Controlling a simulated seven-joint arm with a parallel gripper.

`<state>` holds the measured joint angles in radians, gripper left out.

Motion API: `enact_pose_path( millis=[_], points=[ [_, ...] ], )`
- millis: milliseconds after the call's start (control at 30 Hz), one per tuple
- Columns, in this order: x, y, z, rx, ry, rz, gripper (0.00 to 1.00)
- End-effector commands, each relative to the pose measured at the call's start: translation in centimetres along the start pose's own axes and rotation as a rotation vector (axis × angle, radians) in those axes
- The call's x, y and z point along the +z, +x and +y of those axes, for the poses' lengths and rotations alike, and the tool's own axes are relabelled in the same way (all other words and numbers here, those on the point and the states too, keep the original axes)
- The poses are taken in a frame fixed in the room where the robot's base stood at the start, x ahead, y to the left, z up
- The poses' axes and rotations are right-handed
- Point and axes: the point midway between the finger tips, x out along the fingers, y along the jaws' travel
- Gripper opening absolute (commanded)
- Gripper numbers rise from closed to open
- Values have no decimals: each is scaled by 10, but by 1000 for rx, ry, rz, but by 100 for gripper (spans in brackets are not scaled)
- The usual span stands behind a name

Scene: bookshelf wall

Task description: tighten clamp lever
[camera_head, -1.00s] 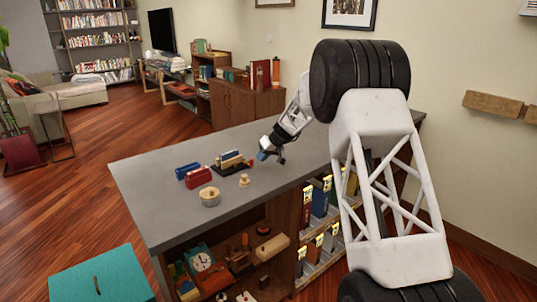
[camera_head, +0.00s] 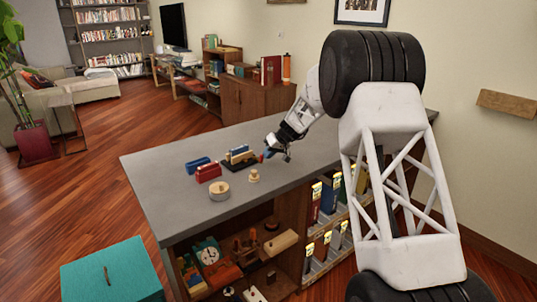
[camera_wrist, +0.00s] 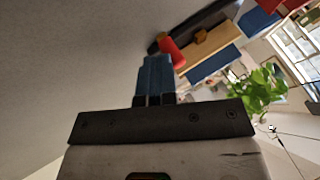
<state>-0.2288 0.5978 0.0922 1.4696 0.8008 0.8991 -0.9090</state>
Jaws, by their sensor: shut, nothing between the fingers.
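The clamp (camera_head: 238,161) stands on the grey counter, with a dark base holding a tan block and a blue block. Its red lever end (camera_head: 262,157) points right, towards my gripper. My gripper (camera_head: 268,154) is shut and empty, low over the counter just right of the clamp. In the wrist view the blue fingers (camera_wrist: 155,75) are together, with the red lever end (camera_wrist: 172,50) just beyond their tips. The clamp's tan block (camera_wrist: 208,45) shows behind it. I cannot tell whether the fingers touch the lever.
A red block (camera_head: 208,173), a blue block (camera_head: 198,165), a round tan container (camera_head: 219,191) and a small wooden knob (camera_head: 254,176) stand left of and in front of the clamp. The grey counter (camera_head: 165,180) is otherwise mostly clear. Shelves below hold books and a clock (camera_head: 209,252).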

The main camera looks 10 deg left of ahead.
Motion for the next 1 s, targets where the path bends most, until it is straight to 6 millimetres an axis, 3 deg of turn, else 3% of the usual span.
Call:
enact_pose_path(
  millis=[567,1000],
  points=[
    [3,0,-4,32,58,32,0],
    [9,4,-21,134,250,135,0]
  ],
)
